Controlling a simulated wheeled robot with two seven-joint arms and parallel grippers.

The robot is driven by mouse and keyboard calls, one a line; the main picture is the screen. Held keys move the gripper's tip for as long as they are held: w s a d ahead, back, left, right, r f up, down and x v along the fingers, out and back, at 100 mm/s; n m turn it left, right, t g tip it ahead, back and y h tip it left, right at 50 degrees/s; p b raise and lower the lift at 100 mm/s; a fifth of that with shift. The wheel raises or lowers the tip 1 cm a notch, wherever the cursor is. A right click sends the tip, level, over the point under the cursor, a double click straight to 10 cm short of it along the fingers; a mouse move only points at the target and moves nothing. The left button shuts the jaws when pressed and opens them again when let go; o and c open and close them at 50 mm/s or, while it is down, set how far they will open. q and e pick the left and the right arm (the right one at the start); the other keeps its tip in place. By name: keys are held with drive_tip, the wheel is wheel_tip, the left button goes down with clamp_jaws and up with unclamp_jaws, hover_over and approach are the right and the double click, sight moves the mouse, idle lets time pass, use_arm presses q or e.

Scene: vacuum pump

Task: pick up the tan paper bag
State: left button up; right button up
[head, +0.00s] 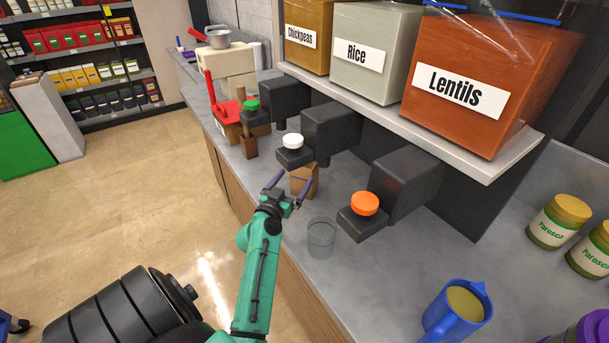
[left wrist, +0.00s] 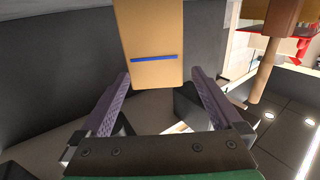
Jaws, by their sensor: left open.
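The tan paper bag (head: 299,174) stands upright on the grey counter, partly hidden by my left gripper in the head view. In the left wrist view the bag (left wrist: 150,30) appears upside down, with a blue stripe near its top edge. My left gripper (head: 288,185) is open and empty. Its two fingers (left wrist: 160,76) point at the bag, one to each side in the picture, and the bag looks just beyond the fingertips. I cannot tell how wide the remaining gap is. My right gripper is not in view.
Dark dispensers with white (head: 293,140), green and orange (head: 364,203) knobs overhang the counter beside the bag. A clear glass (head: 321,238) stands nearer on the counter. A blue jug (head: 458,310) is at front right.

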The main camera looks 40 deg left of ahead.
sight(300, 174)
use_arm(q)
drive_tip(key=x, duration=0.6)
drive_tip(key=shift+w+d, duration=0.15)
drive_tip(key=shift+w, duration=0.25)
clamp_jaws()
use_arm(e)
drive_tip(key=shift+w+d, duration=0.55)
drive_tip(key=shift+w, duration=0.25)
use_arm(q)
drive_tip(key=shift+s, duration=0.1)
unclamp_jaws()
drive_tip(key=shift+d, duration=0.1)
